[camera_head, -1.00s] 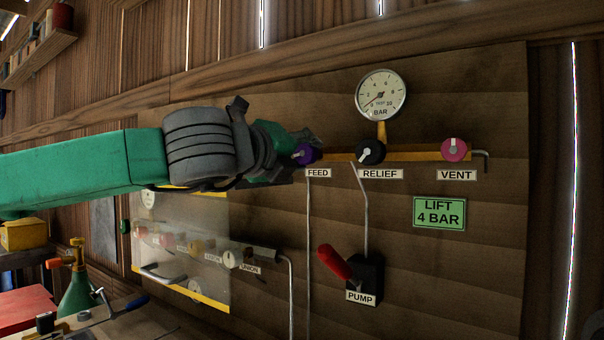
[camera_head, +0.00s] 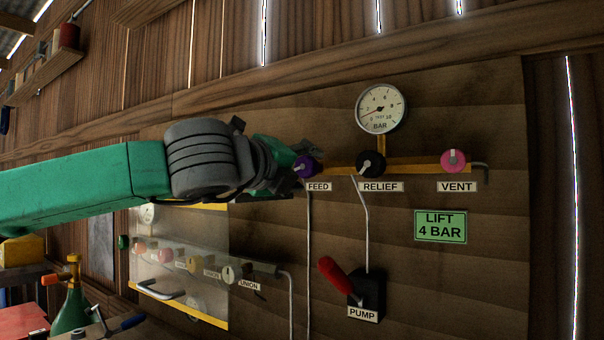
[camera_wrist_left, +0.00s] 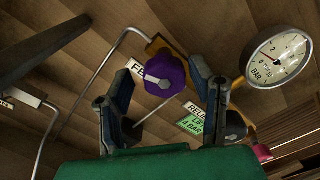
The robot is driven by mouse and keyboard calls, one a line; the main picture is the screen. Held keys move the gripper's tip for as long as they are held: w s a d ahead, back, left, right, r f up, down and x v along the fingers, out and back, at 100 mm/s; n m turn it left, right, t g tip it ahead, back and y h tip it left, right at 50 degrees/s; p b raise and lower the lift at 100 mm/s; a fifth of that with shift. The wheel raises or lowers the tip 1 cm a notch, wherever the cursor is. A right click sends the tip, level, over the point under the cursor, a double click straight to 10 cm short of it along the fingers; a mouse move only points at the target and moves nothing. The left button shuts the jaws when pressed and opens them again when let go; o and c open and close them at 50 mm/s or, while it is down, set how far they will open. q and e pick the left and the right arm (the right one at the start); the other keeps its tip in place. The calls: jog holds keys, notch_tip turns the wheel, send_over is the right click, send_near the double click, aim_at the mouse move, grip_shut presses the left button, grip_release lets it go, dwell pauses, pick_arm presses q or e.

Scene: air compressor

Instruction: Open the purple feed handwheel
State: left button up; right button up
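The purple feed handwheel (camera_head: 304,166) sits at the left end of the yellow pipe, above the FEED label (camera_head: 318,187). In the left wrist view the purple handwheel (camera_wrist_left: 166,78) shows whole, with a pale pointer bar on its face. My left gripper (camera_head: 296,162) reaches it from the left. In the left wrist view its two fingers (camera_wrist_left: 160,95) are spread apart, one on each side of the handwheel, with gaps visible. It appears not to grip the wheel. My right gripper is in neither view.
The black relief handwheel (camera_head: 371,163) and pink vent handwheel (camera_head: 454,161) sit to the right on the same pipe. A pressure gauge (camera_head: 380,109) stands above. A pump with a red lever (camera_head: 336,275) is below. A clear panel (camera_head: 185,262) covers more valves at lower left.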

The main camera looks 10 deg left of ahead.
pick_arm(q)
jog(key=shift+s+r, duration=0.1)
jog(key=b+v, duration=0.3)
jog(key=v, duration=0.2)
jog(key=shift+s, duration=0.15)
jog(key=shift+s+a, duration=0.2)
jog(key=shift+s, duration=0.15)
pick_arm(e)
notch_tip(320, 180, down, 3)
